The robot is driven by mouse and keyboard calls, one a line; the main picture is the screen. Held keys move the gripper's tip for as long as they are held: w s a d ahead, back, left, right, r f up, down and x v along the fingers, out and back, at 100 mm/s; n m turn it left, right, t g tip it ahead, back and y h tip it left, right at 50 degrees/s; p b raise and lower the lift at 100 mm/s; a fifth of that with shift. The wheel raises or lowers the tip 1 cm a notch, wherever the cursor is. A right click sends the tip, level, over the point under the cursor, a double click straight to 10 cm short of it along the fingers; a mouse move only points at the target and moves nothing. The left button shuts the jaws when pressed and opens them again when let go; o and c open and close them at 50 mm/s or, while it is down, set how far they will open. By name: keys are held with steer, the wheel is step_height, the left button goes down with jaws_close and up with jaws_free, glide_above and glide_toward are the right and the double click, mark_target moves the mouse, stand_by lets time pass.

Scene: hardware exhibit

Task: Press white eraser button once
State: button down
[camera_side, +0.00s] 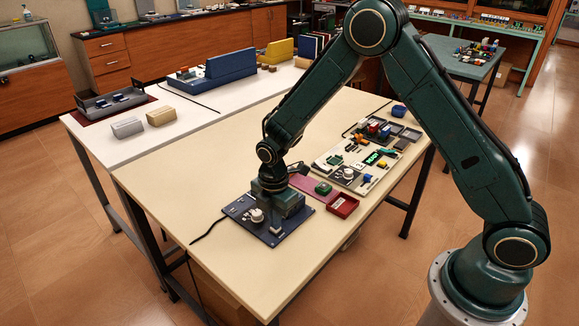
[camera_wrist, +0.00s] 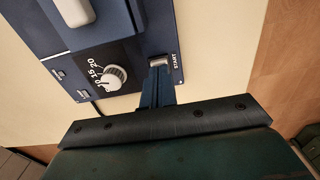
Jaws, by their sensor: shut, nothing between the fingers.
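A dark blue panel (camera_wrist: 105,22) lies on the cream table and also shows in the side view (camera_side: 240,209). In the wrist view a pale, rounded white block (camera_wrist: 74,10) sits at the panel's top left, cut off by the frame edge. A small whitish-grey button (camera_wrist: 158,60) is beside the word START. My gripper (camera_wrist: 158,74) is shut and empty, its tips at the lower edge of this button in the picture. I cannot tell whether they touch it. In the side view my gripper is over the panel, its fingertips hard to make out.
A white dial (camera_wrist: 115,77) with numbers stands on the panel, left of my fingers; it shows in the side view (camera_side: 257,215). A red tray (camera_side: 343,206), a green block (camera_side: 323,188) and a board of small parts (camera_side: 330,160) are to the right. The table's front left is clear.

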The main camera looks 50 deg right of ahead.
steer(key=shift+f, duration=0.3)
steer(key=shift+r, duration=0.1)
stand_by(0.3)
steer(key=shift+r, duration=3.45)
